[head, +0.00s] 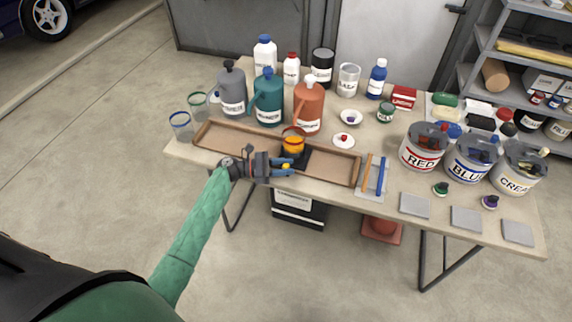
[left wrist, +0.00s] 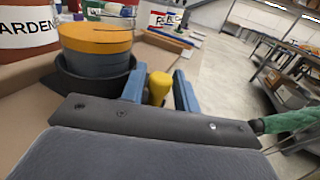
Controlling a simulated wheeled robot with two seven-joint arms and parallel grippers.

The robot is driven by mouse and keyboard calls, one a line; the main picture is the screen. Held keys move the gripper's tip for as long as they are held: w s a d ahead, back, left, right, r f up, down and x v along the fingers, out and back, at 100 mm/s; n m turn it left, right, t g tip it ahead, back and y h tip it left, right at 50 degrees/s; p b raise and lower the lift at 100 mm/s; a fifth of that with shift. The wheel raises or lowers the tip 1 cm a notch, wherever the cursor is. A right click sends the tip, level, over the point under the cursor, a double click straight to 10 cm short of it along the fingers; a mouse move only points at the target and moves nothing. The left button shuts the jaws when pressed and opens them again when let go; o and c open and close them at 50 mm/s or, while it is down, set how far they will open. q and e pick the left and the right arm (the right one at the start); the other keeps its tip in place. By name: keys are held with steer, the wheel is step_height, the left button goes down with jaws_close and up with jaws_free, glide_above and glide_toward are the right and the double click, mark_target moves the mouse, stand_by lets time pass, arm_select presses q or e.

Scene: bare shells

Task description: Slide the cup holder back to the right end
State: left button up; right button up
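The cup holder (head: 299,160) is a black block in the long wooden tray (head: 221,143), right of the tray's middle. It carries a cup (head: 293,143) with an orange band, which also shows large in the left wrist view (left wrist: 97,45). A small yellow knob (head: 285,166) sticks out at the holder's front; it shows in the left wrist view too (left wrist: 159,87). My left gripper (head: 282,166) is at the tray's front edge, its blue fingers on both sides of the knob. They look open, with thin gaps beside the knob; contact is hard to judge. My right gripper is not in view.
The tray is empty on both sides of the holder. Watering cans (head: 307,108) and bottles stand behind it. Orange and blue sticks (head: 381,176) lie just beyond its right end. Labelled buckets (head: 424,148) stand further right. Two glasses (head: 181,126) stand at its left.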

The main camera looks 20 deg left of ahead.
arm_select(q)
steer(key=shift+d, duration=0.2)
jaws_close()
